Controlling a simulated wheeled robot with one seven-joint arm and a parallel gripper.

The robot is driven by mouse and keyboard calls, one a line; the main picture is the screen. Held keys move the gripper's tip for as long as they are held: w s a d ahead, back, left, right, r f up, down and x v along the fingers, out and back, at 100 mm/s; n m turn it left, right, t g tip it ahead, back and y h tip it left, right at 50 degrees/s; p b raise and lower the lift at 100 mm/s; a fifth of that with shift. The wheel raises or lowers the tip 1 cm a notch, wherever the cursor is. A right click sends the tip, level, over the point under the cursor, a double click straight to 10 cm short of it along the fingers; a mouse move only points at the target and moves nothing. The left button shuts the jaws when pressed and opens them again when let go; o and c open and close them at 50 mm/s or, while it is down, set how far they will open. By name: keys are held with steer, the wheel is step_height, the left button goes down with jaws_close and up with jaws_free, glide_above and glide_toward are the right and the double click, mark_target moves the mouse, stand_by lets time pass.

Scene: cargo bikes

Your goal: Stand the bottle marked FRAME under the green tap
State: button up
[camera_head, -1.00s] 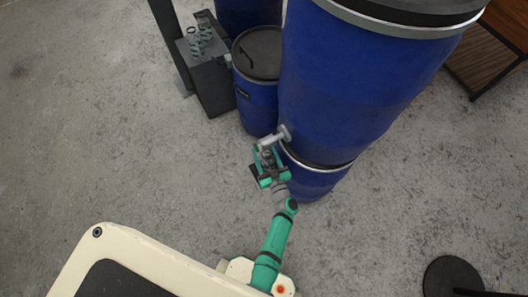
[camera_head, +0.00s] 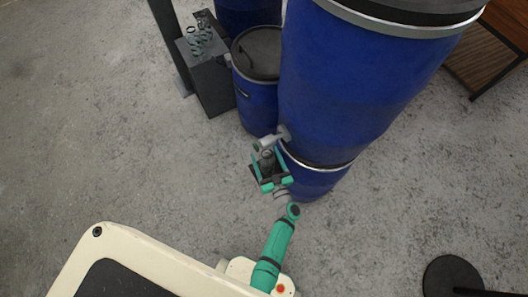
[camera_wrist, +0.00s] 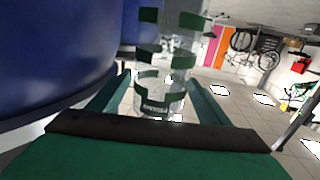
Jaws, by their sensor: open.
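A clear bottle with green bands (camera_wrist: 165,60) stands between the fingers of my gripper in the wrist view. Small lettering near the end of the bottle closest to me is too small to read surely. My gripper (camera_head: 269,172) is open, with a finger on each side of the bottle and gaps beside it. In the head view the bottle (camera_head: 267,158) shows small, just below a grey-green tap (camera_head: 268,143) on the big blue barrel (camera_head: 345,80). What the bottle's base rests on is hidden by my gripper.
A smaller blue barrel (camera_head: 258,90) stands left of the big one. A dark grey box (camera_head: 212,82) with several small clear banded items on top stands further left. A wooden piece of furniture (camera_head: 495,55) is at top right. A black round base (camera_head: 450,275) is at bottom right. Floor between is clear.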

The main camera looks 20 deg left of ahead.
steer(key=v, duration=0.9)
steer(key=shift+s+d, duration=0.1)
steer(key=shift+d, duration=0.1)
steer(key=shift+s+f, duration=0.1)
steer(key=shift+s, duration=0.15)
steer(key=s+f+m+g+h, duration=0.35)
steer(key=s+f, duration=0.25)
steer(key=s, duration=0.4)
steer(key=s+d+r+m+h, duration=0.25)
steer(key=s+d+h, duration=0.25)
steer(key=s, duration=0.3)
steer(key=s+d+r+m+t+h, duration=0.1)
steer(key=s+d+r+t+h, duration=0.1)
steer(key=r, duration=1.3)
steer(key=s+d+r+m+t+h, duration=0.1)
steer(key=s+d+r+t, duration=0.1)
steer(key=r, duration=1.3)
steer(key=shift+d+r+m+t+h, duration=0.3)
steer(key=shift+d+r+t+h, duration=0.1)
steer(key=shift+d+t, duration=0.4)
steer(key=shift+s+a, duration=0.1)
